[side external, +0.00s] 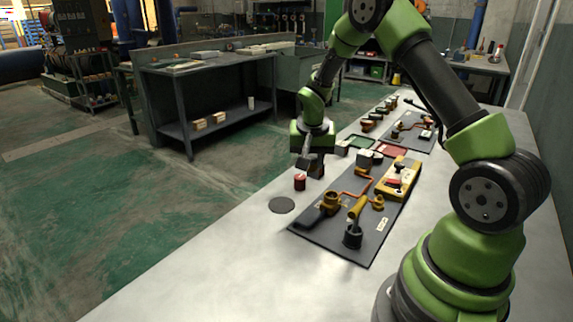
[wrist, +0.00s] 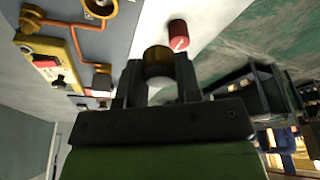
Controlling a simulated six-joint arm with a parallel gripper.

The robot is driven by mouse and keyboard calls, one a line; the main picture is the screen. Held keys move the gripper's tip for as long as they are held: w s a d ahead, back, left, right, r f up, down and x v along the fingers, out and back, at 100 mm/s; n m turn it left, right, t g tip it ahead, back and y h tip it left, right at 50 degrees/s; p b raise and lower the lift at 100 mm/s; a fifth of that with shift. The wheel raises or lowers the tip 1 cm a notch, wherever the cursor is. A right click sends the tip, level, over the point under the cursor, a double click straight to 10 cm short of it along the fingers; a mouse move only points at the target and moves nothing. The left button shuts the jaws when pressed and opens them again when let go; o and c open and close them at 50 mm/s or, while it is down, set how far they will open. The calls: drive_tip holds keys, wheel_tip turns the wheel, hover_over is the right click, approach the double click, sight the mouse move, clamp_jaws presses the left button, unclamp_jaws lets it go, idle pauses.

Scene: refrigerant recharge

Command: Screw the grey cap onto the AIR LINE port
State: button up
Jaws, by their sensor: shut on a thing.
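My gripper (side external: 311,163) is over the left side of the bench, left of the near pipe board. In the wrist view my gripper (wrist: 160,78) is shut on a dark grey, round, cap-like thing (wrist: 158,52) with a brownish-yellow face; it looks like the grey cap. The fingers hide its sides. The near board (side external: 335,246) carries yellow fittings (side external: 332,201) and copper pipe. Its labels are too small to read, so I cannot tell which port is AIR LINE. Fittings also show at the wrist view's upper left (wrist: 101,7).
A red cylinder (side external: 299,182) stands on the bench close to my gripper; it also shows in the wrist view (wrist: 178,34). A dark round disc (side external: 282,205) lies nearby. Green and red trays (side external: 391,151) and a second board are farther back. The bench's near left is clear.

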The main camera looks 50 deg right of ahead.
drive_tip(key=s+d+m+g, duration=0.2)
drive_tip(key=s+d+m, duration=0.3)
drive_tip(key=s+m, duration=0.3)
drive_tip(key=m+g, duration=0.1)
drive_tip(key=m, duration=0.4)
hover_over(382, 199)
drive_tip(key=shift+w+f, duration=0.15)
drive_tip(key=shift+w, duration=0.2)
drive_tip(key=shift+s+f, duration=0.1)
drive_tip(key=shift+f, duration=2.1)
drive_tip(key=shift+f, duration=0.9)
drive_tip(key=shift+m+g+y, duration=0.4)
drive_tip(key=shift+m+g, duration=0.1)
drive_tip(key=shift+m, duration=1.3)
